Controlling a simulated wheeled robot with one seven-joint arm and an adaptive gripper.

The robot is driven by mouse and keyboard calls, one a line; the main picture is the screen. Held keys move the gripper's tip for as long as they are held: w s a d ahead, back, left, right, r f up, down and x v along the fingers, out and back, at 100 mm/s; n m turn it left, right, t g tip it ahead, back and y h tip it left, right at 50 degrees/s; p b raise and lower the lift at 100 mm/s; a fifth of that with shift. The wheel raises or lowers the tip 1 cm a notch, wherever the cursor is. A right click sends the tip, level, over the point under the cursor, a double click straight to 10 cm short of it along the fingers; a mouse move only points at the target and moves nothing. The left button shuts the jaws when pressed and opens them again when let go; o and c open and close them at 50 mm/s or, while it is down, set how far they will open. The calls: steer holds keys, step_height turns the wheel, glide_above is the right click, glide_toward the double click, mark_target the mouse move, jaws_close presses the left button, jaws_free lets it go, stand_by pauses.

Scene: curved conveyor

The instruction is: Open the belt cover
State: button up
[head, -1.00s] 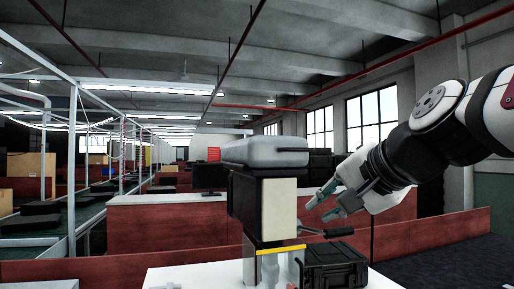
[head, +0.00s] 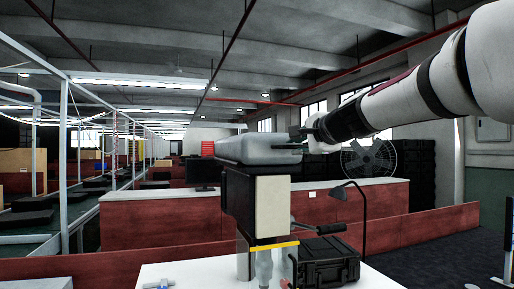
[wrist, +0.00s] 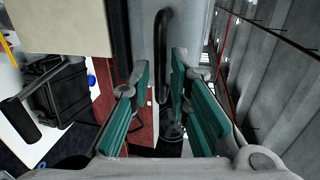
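The belt cover (head: 258,147) is a grey rounded lid lying level on top of a cream-and-black machine head (head: 272,205). In the wrist view the cover (wrist: 188,25) fills the top middle, with a black bar handle (wrist: 163,50) on it. My gripper (wrist: 160,78) is open, its green-padded fingers on either side of the handle's lower part. I cannot tell whether they touch it. In the head view my gripper (head: 299,134) is at the right end of the cover, its fingers partly hidden.
The machine stands on a white table (head: 210,272) with a black case (head: 328,262) at its right. A black lever (head: 322,228) sticks out below my arm. A desk lamp (head: 350,205) and fan (head: 368,162) stand behind. Red partitions (head: 425,232) cross behind the table.

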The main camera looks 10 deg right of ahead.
steer(key=shift+x, duration=1.4)
jaws_close()
steer(key=shift+r, duration=0.15)
